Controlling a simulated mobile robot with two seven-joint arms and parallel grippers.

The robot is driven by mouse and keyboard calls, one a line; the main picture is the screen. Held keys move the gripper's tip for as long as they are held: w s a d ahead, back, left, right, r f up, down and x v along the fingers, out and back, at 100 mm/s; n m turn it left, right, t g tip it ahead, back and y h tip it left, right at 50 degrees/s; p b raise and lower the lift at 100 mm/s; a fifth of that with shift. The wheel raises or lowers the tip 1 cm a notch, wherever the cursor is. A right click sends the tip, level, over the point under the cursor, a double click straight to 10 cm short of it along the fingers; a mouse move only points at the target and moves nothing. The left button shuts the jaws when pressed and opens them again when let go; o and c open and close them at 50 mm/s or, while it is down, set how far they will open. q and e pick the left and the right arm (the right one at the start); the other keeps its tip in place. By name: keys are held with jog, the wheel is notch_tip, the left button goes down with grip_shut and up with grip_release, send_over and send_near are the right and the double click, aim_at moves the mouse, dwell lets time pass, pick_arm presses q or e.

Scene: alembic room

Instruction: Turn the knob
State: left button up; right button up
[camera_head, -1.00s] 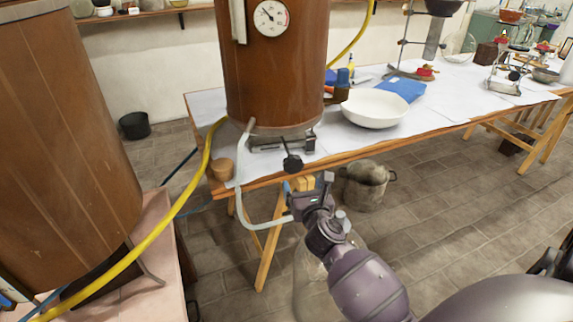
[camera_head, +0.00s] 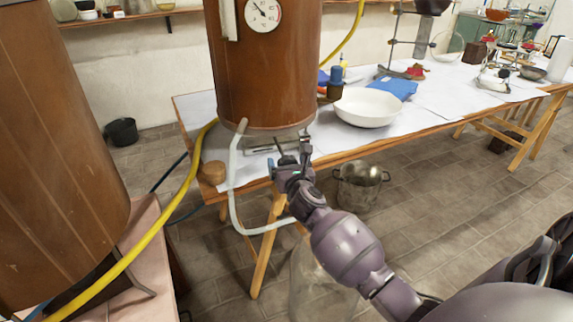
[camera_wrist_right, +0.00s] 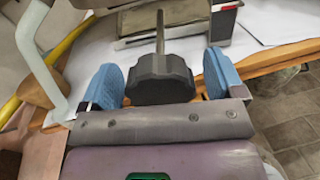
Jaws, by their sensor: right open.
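The black lobed knob (camera_wrist_right: 160,79) on a thin stem sits between the two blue fingertips of my right gripper (camera_wrist_right: 162,82) in the right wrist view. The jaws are open, with a gap showing on each side of the knob. In the head view my right gripper (camera_head: 288,168) is at the front of the copper boiler's base and hides most of the knob. The stem (camera_wrist_right: 160,32) runs from the knob toward the metal stand (camera_wrist_right: 180,18) under the boiler (camera_head: 262,75). My left gripper is not in view.
A pale tube (camera_head: 235,185) loops beside my right gripper. A yellow hose (camera_head: 165,215) runs at the left. A metal pot (camera_head: 360,185) stands on the floor below.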

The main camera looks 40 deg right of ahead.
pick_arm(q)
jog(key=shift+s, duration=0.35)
pick_arm(e)
jog(key=c, duration=0.9)
